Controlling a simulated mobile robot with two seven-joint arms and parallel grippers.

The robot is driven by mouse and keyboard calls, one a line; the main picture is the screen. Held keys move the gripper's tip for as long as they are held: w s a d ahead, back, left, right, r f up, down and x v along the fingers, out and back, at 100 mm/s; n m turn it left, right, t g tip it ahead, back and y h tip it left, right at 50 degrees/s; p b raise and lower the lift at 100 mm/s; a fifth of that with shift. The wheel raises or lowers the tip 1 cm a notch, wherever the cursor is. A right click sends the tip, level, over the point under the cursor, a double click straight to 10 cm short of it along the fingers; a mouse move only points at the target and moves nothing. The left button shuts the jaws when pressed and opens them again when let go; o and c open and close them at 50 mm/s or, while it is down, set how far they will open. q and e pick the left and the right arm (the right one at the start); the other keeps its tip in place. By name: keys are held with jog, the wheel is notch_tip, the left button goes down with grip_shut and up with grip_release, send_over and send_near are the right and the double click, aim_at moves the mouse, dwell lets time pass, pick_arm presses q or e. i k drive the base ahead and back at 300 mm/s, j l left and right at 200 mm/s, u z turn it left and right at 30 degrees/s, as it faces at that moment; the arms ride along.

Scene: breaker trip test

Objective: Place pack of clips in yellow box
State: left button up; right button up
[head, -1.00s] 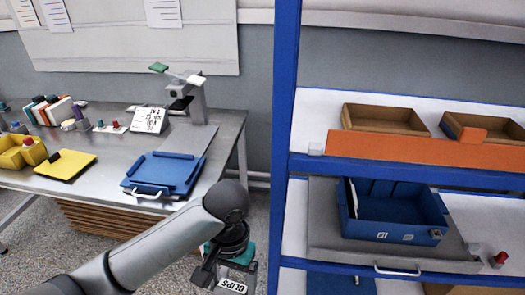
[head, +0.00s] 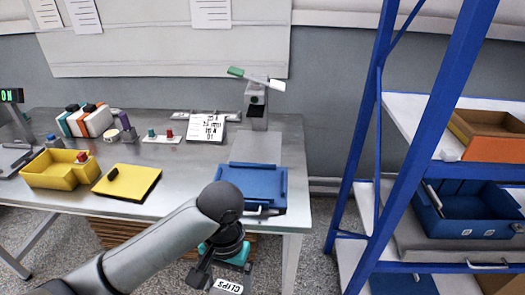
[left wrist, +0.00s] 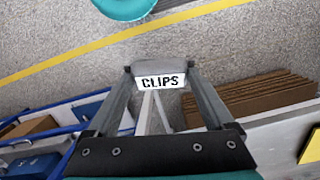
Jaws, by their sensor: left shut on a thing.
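The pack of clips (head: 227,287) has a white label reading CLIPS. My left gripper (left wrist: 160,80) is shut on it, and the label (left wrist: 162,82) shows between the fingers in the left wrist view. In the head view the left gripper is at the bottom edge, in front of the table and partly cut off. The yellow box (head: 62,172) is an open tray at the left of the metal table, with a small red-topped thing at its right rim. My right gripper is not in view.
A yellow pad with a black item (head: 126,183) lies right of the box. A blue tray (head: 252,186) sits at the table's front right. A blue-framed shelf (head: 375,150) stands at the right.

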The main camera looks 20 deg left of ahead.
aim_at(60, 168)
jog(key=j, duration=0.9)
jog(key=k+j+z, duration=0.1)
jog(key=j, duration=0.85)
jog(key=i+j, duration=0.1)
jog(key=j, duration=1.2)
jog(key=i+j, duration=0.1)
jog(key=j, duration=1.2)
jog(key=z, duration=0.05)
